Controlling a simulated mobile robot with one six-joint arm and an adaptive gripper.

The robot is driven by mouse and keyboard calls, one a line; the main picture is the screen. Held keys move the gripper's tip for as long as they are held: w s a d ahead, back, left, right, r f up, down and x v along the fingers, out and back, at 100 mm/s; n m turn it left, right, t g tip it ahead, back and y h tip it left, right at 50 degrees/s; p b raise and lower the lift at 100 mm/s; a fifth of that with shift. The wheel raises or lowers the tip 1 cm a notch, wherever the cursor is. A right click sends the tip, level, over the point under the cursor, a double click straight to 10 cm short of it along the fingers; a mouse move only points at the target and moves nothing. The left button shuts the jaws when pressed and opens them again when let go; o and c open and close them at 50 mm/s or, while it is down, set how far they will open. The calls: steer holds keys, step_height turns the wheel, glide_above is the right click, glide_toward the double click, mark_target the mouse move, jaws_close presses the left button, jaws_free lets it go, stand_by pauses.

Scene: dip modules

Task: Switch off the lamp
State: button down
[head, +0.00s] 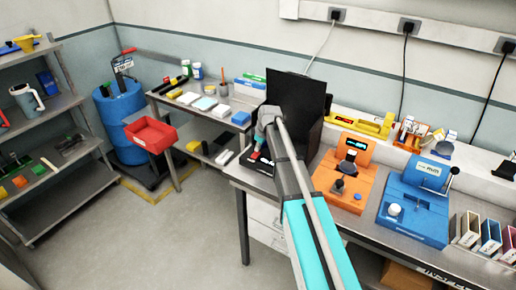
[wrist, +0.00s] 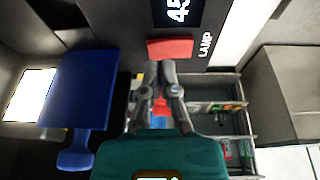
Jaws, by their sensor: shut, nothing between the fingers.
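In the wrist view, a red switch (wrist: 170,48) sits on a black panel (wrist: 218,52) beside the printed word LAMP and a dark display with white digits. My gripper (wrist: 161,68) is shut and empty, its fingertips just below the red switch in that picture. I cannot tell whether they touch it. In the head view, my gripper (head: 257,148) is small, at the black unit on the left end of the bench, partly hidden by my arm. A small red part (head: 254,155) shows beside it. A bright white rectangle (wrist: 28,95) glows at the wrist view's left.
A blue part (wrist: 78,90) stands left of my gripper in the wrist view. A tall black screen (head: 296,92) rises behind the gripper. An orange machine (head: 347,185) and a blue machine (head: 420,205) stand to the right on the bench.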

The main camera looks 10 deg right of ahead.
steer(key=shift+f+b, duration=0.3)
steer(key=shift+f, duration=0.2)
steer(key=shift+d, duration=0.15)
